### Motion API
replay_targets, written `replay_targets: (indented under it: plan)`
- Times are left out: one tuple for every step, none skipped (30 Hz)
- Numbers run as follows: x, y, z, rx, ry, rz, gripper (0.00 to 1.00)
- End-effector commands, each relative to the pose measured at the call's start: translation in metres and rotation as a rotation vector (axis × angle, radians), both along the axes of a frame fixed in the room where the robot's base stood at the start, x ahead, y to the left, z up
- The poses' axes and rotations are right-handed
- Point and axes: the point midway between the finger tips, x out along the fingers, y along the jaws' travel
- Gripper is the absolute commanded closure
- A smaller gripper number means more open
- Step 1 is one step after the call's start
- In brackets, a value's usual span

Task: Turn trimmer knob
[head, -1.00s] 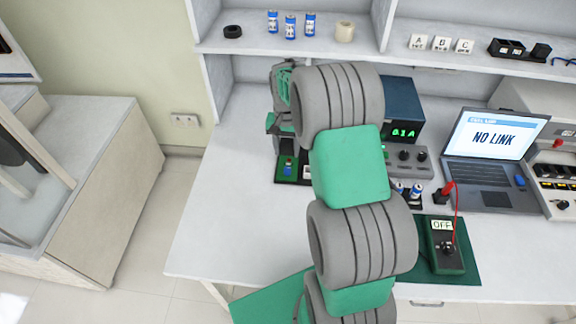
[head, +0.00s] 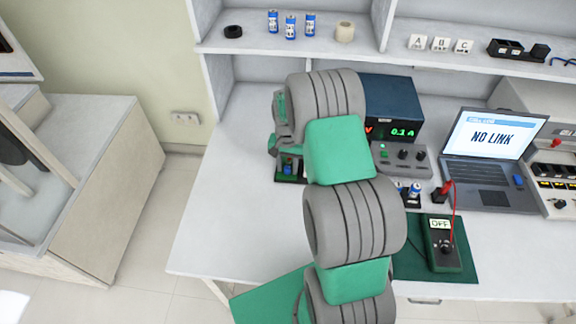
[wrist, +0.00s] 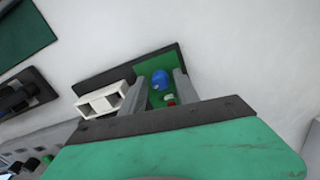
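A blue knob (wrist: 160,77), likely the trimmer, stands on a small green board (wrist: 143,70) with a dark edge. A small red part (wrist: 170,100) is beside it on the board, and a white block (wrist: 101,101) sits at the board's left. My gripper (wrist: 159,82) is open, with one finger on each side of the blue knob in the wrist view. I cannot tell whether the fingers touch it. In the head view the board (head: 286,180) shows below my wrist, partly covered, with a blue part (head: 287,167) on it.
A power supply (head: 392,105) reading about 0.1 A and a grey knob box (head: 405,157) stand right of my arm. A laptop (head: 492,145) shows "NO LINK". A meter (head: 443,245) reading OFF lies on a green mat (head: 410,262). The bench left of the board is clear.

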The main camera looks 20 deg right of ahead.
Motion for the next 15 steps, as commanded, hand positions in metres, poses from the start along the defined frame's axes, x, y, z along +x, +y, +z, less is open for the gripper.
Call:
replay_targets:
  plan:
    - [0.0,0.0,0.0001,0.0,0.0,0.0,0.68]
    - [0.0,0.0,0.0002,0.0,0.0,0.0,0.71]
    - [0.0,0.0,0.0002,0.0,0.0,0.0,0.74]
    - [0.0,0.0,0.0002,0.0,0.0,0.0,0.76]
    - [0.0,0.0,0.0002,0.0,0.0,0.0,0.79]
    - [0.0,0.0,0.0003,0.0,0.0,0.0,0.82]
    - [-0.0001,0.0001,0.0002,0.0,0.0,0.0,0.84]
    - [0.0,0.0,0.0003,0.0,0.0,0.0,0.87]
    - [-0.0001,-0.0001,0.0003,0.0,0.0,0.0,0.9]
    - [-0.0001,-0.0001,0.0003,0.0,0.0,0.0,0.93]
    - [-0.0001,-0.0001,0.0003,0.0,0.0,0.0,0.95]
    - [-0.0001,-0.0002,0.0003,0.0,0.0,0.0,0.98]
    - [-0.0001,-0.0002,0.0003,0.0,0.0,0.0,1.0]
    - [-0.0001,-0.0002,0.0003,0.0,0.0,0.0,1.0]
    - [-0.0002,-0.0002,0.0003,0.0,0.0,0.0,1.0]
